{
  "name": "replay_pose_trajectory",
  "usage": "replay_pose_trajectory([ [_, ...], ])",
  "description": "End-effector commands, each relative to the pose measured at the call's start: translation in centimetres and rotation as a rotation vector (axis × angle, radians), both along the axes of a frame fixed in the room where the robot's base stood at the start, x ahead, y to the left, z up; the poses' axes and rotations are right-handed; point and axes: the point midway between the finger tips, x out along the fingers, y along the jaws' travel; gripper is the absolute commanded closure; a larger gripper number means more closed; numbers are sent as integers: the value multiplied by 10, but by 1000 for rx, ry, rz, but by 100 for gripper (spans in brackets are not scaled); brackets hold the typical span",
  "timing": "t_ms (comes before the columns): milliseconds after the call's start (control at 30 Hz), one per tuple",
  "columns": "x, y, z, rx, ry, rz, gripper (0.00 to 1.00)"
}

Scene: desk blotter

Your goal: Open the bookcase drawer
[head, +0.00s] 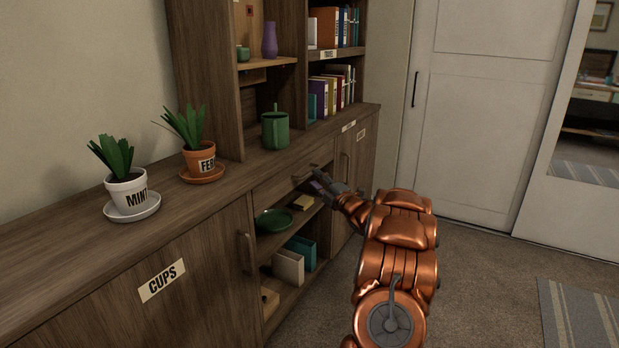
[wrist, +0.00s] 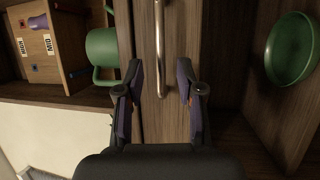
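The bookcase drawer (head: 277,177) is a wooden front under the countertop, above an open shelf bay. It looks shut, flush with the cabinet. Its metal bar handle (wrist: 159,40) runs up the middle of the wrist view. My gripper (head: 316,178) is at the right part of the drawer front and hides part of the handle in the head view. In the wrist view my gripper (wrist: 159,78) is open, with one finger on each side of the handle line. The fingers appear apart from the bar; the exact depth is unclear.
A green mug (head: 275,131) and two potted plants (head: 127,190) (head: 199,158) stand on the countertop. A cupboard labelled CUPS (head: 162,281) is at left.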

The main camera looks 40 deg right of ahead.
Motion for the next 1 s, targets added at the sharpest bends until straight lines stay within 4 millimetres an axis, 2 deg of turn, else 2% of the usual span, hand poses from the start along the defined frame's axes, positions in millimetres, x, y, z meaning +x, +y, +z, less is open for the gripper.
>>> replay_pose_trajectory([
  [133,20,-1,1,2,-1,2,63],
  [333,36,-5,3,3,2,-1,63],
  [767,44,-5,6,4,1,-1,63],
  [833,44,-5,6,4,1,-1,67],
  [1000,44,-5,7,3,1,-1,85],
])
